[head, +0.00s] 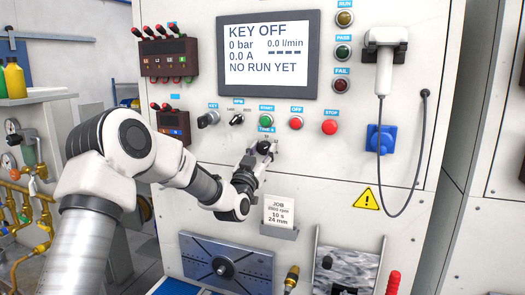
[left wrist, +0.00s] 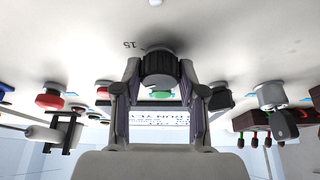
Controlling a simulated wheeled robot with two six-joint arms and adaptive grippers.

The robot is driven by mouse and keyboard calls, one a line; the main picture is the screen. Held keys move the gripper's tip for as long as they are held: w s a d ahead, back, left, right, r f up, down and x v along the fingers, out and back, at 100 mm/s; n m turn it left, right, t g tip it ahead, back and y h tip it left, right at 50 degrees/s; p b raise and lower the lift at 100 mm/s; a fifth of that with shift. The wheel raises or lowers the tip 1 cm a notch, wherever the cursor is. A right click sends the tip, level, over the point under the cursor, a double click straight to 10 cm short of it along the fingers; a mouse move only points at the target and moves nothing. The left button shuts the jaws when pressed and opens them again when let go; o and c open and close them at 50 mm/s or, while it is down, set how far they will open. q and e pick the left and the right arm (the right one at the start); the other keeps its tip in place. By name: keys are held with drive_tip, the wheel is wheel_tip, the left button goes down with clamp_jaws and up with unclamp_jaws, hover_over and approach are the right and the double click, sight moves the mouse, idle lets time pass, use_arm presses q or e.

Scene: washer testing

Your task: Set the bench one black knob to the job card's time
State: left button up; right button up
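The black time knob (head: 265,147) sits on the washer panel just below the TIME S label, partly hidden by my left gripper (head: 257,156). In the left wrist view the ribbed black knob (left wrist: 160,68) lies between the two fingertips of my left gripper (left wrist: 160,80). The fingertips look closed against its two sides. A printed 15 shows on the panel beside it; the pointer's setting cannot be told. The job card (head: 279,213) in a holder below reads 10 s and 24 mm, with an rpm line above. My right gripper is not in view.
The screen (head: 269,53) reads KEY OFF and NO RUN YET. The key switch (head: 208,119), RPM knob (head: 237,119), green START button (head: 265,121), red OFF button (head: 296,123) and red STOP button (head: 330,127) sit close above or beside my gripper. A hanging cable (head: 424,150) is further right.

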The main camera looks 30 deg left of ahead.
use_arm(q)
drive_tip(key=shift+f+n+y+b, duration=0.15)
drive_tip(key=shift+n+y+b, duration=0.25)
drive_tip(key=shift+n+b, duration=0.45)
drive_tip(key=n+g+y+b, duration=0.1)
drive_tip(key=n+y+b, duration=0.1)
drive_tip(key=n+b, duration=0.1)
drive_tip(key=n+g+y+b, duration=0.1)
drive_tip(key=n+b, duration=0.3)
drive_tip(key=shift+d+n+y, duration=0.1)
drive_tip(key=shift+n+y, duration=0.25)
drive_tip(key=shift+y, duration=0.05)
drive_tip(key=n+g+y+b, duration=0.1)
drive_tip(key=n+b, duration=0.1)
drive_tip(key=n, duration=0.1)
drive_tip(key=shift+n, duration=0.3)
drive_tip(key=shift+r+n+g+y+b, duration=0.2)
drive_tip(key=shift+n+g, duration=0.25)
drive_tip(key=shift+n, duration=0.45)
drive_tip(key=shift+r+n+g+y+b, duration=0.1)
drive_tip(key=shift+n+g+y+b, duration=0.3)
drive_tip(key=shift+n, duration=0.5)
drive_tip(key=o, duration=1.1)
drive_tip(key=shift+o, duration=0.2)
drive_tip(key=shift+f, duration=0.1)
